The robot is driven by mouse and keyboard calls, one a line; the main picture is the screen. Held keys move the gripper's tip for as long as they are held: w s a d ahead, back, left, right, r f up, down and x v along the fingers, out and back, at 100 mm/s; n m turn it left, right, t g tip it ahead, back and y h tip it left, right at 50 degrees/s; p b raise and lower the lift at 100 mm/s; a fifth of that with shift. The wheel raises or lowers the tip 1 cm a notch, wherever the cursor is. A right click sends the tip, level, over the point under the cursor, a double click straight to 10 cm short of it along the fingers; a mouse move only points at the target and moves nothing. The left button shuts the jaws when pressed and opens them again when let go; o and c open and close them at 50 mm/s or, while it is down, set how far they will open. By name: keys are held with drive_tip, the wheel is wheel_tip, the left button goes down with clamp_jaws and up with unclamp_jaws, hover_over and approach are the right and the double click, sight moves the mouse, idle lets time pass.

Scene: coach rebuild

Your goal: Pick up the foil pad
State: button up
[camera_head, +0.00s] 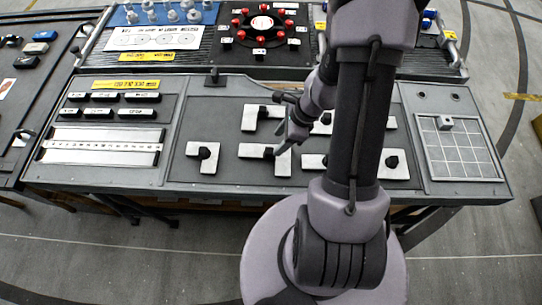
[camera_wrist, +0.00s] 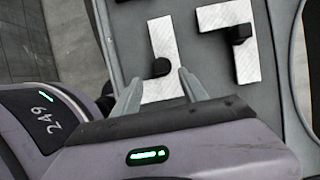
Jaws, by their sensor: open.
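Several silver, foil-like angular pads with black knobs lie on the grey bench panel; I cannot tell from looks alone which one the task names. One foil pad (camera_wrist: 163,40) lies under my gripper (camera_wrist: 161,76) in the wrist view, its black knob (camera_wrist: 161,67) between the fingertips. In the head view my gripper (camera_head: 283,147) is over this pad (camera_head: 282,166) near the front middle of the panel. My gripper is open and holds nothing. The fingers hide part of the pad, and I cannot tell whether they touch it.
A second silver pad (camera_wrist: 213,18) lies close to the right in the wrist view. Another pad (camera_head: 208,163) lies to the left in the head view. A gridded plate (camera_head: 460,155) is at the right, a white ruled strip (camera_head: 100,153) at the left. My arm hides part of the bench.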

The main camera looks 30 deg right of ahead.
sight(264, 158)
drive_tip(key=shift+a+f, duration=0.2)
drive_tip(key=shift+f, duration=0.35)
drive_tip(key=b+x, duration=0.1)
drive_tip(key=x, duration=0.2)
drive_tip(key=b+x, duration=0.1)
drive_tip(key=shift+d+f+b, duration=0.3)
drive_tip(key=shift+f+b, duration=0.05)
drive_tip(key=shift+f, duration=0.1)
drive_tip(key=shift+w+a+f, duration=0.15)
drive_tip(key=shift+f, duration=0.15)
drive_tip(key=shift+r, duration=0.1)
clamp_jaws()
